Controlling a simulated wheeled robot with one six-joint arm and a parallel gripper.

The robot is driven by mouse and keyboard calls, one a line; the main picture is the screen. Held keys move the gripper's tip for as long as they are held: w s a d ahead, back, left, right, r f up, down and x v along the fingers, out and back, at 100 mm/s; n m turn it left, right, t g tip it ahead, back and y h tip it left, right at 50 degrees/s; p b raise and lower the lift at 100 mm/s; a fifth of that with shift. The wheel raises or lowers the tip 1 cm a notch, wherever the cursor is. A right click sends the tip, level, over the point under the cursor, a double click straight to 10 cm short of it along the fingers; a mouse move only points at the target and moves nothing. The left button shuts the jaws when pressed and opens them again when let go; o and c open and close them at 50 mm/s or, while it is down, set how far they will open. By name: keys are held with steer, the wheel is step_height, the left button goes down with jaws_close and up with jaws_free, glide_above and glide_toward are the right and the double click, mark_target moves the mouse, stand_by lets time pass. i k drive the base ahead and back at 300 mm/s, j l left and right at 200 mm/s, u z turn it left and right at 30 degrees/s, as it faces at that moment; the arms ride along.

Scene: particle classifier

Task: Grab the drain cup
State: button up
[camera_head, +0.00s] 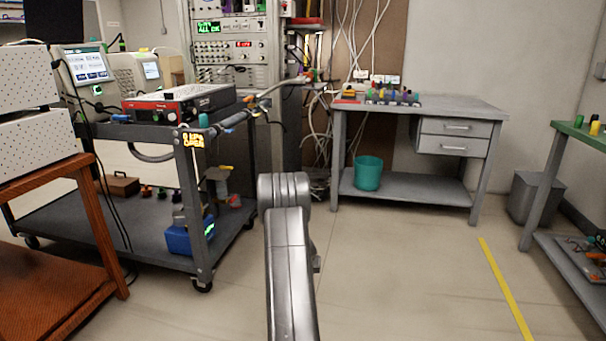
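I cannot tell for sure which thing is the drain cup. A small teal cup-like thing (203,120) stands at the near right corner of the cart top, below a hose end. A larger teal bucket (368,173) stands on the lower shelf of the grey desk at the back. My arm rises at the bottom middle of the picture, between the cart and the desk. Its gripper does not show; the arm links may hide it. No contact between my arm and either teal thing can be seen.
A grey cart (150,131) with a red-fronted instrument (180,103) stands left, a wooden table (50,180) nearer. The grey desk (430,107) holds several small coloured items. A green-topped bench (580,135) is at the right. The floor at centre right is clear, with a yellow line.

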mark_target(237, 203)
steer(key=i+l+z, duration=0.15)
steer(key=i, duration=0.65)
steer(key=i+l+z, duration=0.15)
steer(key=i, duration=0.7)
steer(key=i+l+u, duration=0.1)
steer(key=i+u, duration=0.35)
steer(key=i+l+u, duration=0.25)
steer(key=u, duration=0.2)
steer(key=i+l+u, duration=0.7)
steer(key=l+u, duration=0.25)
steer(key=i+l+u, duration=0.15)
steer(key=l+u, duration=0.3)
steer(key=l, duration=0.1)
